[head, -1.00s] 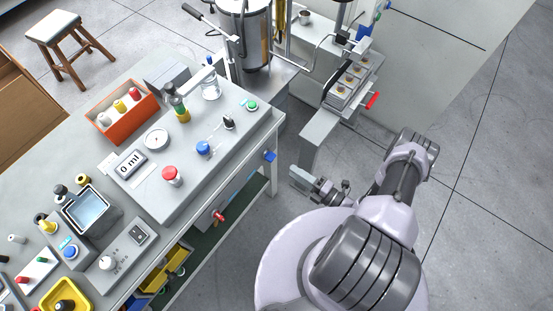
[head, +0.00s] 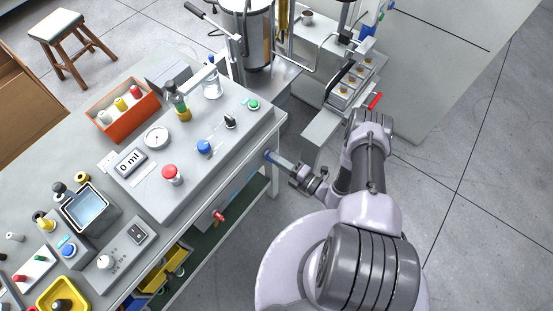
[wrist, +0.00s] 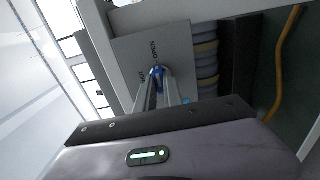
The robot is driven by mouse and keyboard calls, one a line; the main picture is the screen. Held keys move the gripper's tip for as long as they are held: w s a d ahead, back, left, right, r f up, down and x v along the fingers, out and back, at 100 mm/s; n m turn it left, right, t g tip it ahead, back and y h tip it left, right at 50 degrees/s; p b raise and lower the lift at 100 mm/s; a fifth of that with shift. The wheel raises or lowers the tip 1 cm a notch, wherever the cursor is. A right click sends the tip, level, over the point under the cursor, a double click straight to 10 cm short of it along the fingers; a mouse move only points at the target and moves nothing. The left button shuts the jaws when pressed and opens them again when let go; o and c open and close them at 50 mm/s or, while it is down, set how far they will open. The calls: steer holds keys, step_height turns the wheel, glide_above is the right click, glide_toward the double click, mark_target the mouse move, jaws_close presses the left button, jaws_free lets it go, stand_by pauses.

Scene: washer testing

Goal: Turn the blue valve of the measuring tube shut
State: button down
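The blue valve (head: 268,155) sits on the front side of the grey bench, near its right corner. My gripper (head: 273,158) has its fingertips at the valve. In the wrist view the blue handle (wrist: 157,72) shows between the fingertips of my gripper (wrist: 158,76), and the fingers lie close together on it. A grey plate (wrist: 128,52) behind the handle carries the word OPEN and a second, blurred word. The fingers hide part of the valve. The measuring tube (head: 243,184) appears as a blue strip along the bench front, left of the valve.
A red valve (head: 218,215) sits further left on the bench front. A machine with a red handle (head: 375,101) stands behind my arm. The floor right of my arm is clear.

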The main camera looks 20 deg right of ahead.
steer(key=shift+n, duration=8.7)
steer(key=c, duration=1.5)
jaws_free()
steer(key=shift+n, duration=0.3)
steer(key=shift+o, duration=0.2)
